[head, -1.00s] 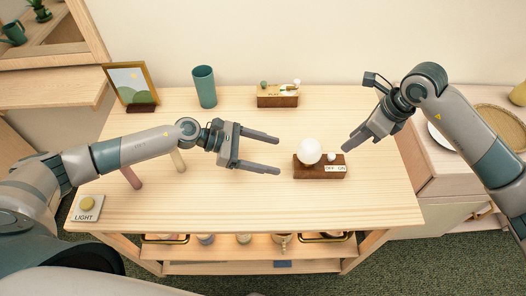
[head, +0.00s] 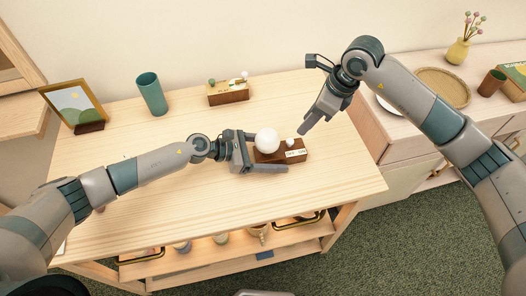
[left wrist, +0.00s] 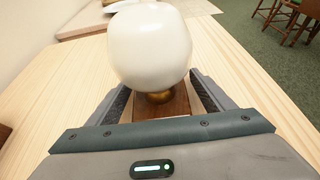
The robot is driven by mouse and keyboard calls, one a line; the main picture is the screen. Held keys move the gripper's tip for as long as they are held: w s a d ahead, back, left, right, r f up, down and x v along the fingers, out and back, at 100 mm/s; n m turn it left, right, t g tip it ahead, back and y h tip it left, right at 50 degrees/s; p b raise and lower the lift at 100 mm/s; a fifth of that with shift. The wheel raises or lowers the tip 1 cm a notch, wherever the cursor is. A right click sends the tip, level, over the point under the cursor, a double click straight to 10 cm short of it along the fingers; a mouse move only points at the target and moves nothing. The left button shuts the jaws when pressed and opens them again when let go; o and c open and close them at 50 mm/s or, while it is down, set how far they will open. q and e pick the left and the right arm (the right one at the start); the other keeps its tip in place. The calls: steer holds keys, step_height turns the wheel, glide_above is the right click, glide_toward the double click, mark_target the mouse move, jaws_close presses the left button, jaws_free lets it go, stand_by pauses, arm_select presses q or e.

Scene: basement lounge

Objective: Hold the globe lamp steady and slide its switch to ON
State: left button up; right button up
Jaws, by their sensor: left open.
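The globe lamp has a white round globe (head: 267,140) on a brown wooden base (head: 268,158). A small white switch knob (head: 291,142) stands behind the OFF/ON label (head: 296,154), on the OFF side. My left gripper (head: 270,152) is open, one finger on the far side of the base and one on the near side. The left wrist view shows the globe (left wrist: 150,45) and part of the base (left wrist: 165,105) between the fingers; contact is unclear. My right gripper (head: 304,130) points down just behind and right of the knob, apart from it; its jaw gap is hidden.
Another wooden switch box (head: 228,94), a teal cup (head: 153,95) and a picture frame (head: 75,107) stand along the back of the table. A side cabinet with a round tray (head: 443,87) is at right. The table front is clear.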

arm_select(q)
steer(key=shift+w+d+f, duration=0.1)
steer(key=shift+d, duration=0.2)
steer(key=c, duration=1.4)
steer(key=shift+o, duration=0.2)
arm_select(e)
steer(key=shift+s+a, duration=0.1)
jaws_close()
steer(key=s+a+m+g+y, duration=0.3)
steer(key=s+a+m+y, duration=0.4)
steer(key=a+m+y, duration=0.25)
steer(key=s+d+f+m+t, duration=0.2)
steer(key=d+f+m+t, duration=0.1)
steer(key=d+m+t, duration=0.1)
steer(key=s+d+f+m+t, duration=0.2)
steer(key=d+f+m+t, duration=0.1)
steer(key=m, duration=0.3)
steer(key=s+d+f+m+t, duration=0.2)
steer(key=d+f+m+t, duration=0.1)
steer(key=d+m+t, duration=0.2)
steer(key=shift+d+f+t, duration=0.1)
steer(key=shift+f+t, duration=0.15)
steer(key=shift+t, duration=0.35)
